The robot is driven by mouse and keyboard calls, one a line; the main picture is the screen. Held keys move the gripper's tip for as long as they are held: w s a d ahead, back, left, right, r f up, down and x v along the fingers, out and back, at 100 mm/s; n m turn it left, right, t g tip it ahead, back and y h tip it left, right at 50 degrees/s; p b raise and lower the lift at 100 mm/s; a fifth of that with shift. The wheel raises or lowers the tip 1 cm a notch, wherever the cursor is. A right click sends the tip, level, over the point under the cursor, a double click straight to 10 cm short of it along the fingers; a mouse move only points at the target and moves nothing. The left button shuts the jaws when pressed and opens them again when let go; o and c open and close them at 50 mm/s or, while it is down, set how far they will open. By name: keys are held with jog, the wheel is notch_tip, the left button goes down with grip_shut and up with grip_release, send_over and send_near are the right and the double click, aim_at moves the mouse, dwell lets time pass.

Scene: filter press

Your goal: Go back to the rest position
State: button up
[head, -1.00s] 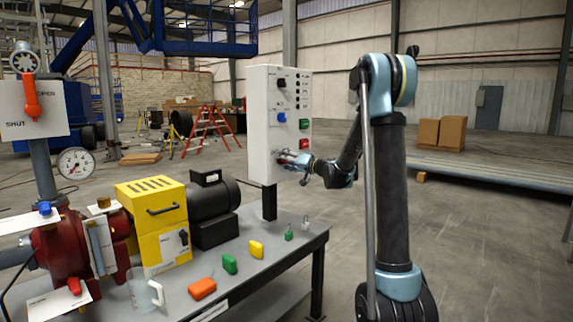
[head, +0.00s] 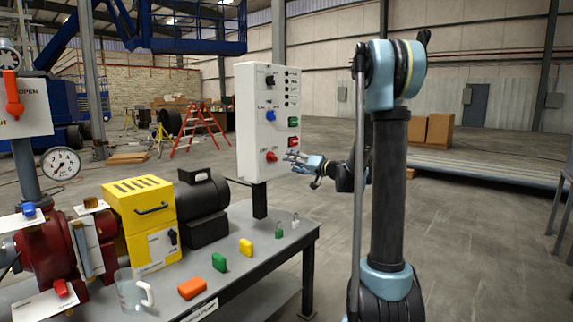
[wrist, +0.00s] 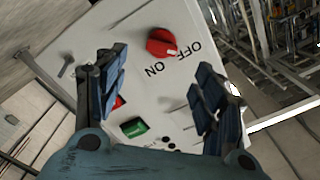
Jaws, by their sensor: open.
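My gripper (head: 300,160) is open and empty. In the head view it is just right of the white control panel (head: 248,142), apart from its front face. The panel carries a red rotary knob (head: 271,157) low down, a green button (head: 293,122) and a red button (head: 293,141). In the wrist view (wrist: 160,95) the two fingers stand wide apart. The red knob (wrist: 162,42) shows between and beyond the fingertips, with OFF and ON printed beside it. The green button (wrist: 134,127) shows lower, near the palm, and the red button is partly hidden by the left finger.
The bench (head: 262,268) holds a yellow box (head: 145,205), a red pump (head: 50,252), a clear jug (head: 132,293), coloured blocks and small padlocks. A red ladder (head: 200,130) stands behind. The floor to the right is open up to a low platform (head: 480,166).

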jog(key=shift+s+d, duration=0.4)
jog(key=shift+d, duration=0.1)
jog(key=s+d+f+n+g+h, duration=0.1)
jog(key=s+f+g+h, duration=0.3)
jog(key=s, duration=0.8)
jog(key=s+d+f+g+h, duration=0.2)
jog(key=s+f, duration=0.3)
jog(key=s, duration=0.7)
jog(key=s+d+f+g+h, duration=0.1)
jog(key=s+d+f+h, duration=0.1)
jog(key=s+d+f, duration=0.2)
jog(key=s+d+f+m+g+h, duration=0.1)
jog(key=s+d+f+h, duration=0.2)
jog(key=s+d, duration=0.3)
jog(key=s+d+f+m+h, duration=0.1)
jog(key=s+d+f+h, duration=0.2)
jog(key=s, duration=0.8)
notch_tip(320, 180, down, 3)
jog(key=shift+s+d+g, duration=0.4)
jog(key=shift+d, duration=0.75)
jog(key=shift+w, duration=0.1)
jog(key=shift+w+f, duration=0.2)
jog(key=shift+w, duration=0.15)
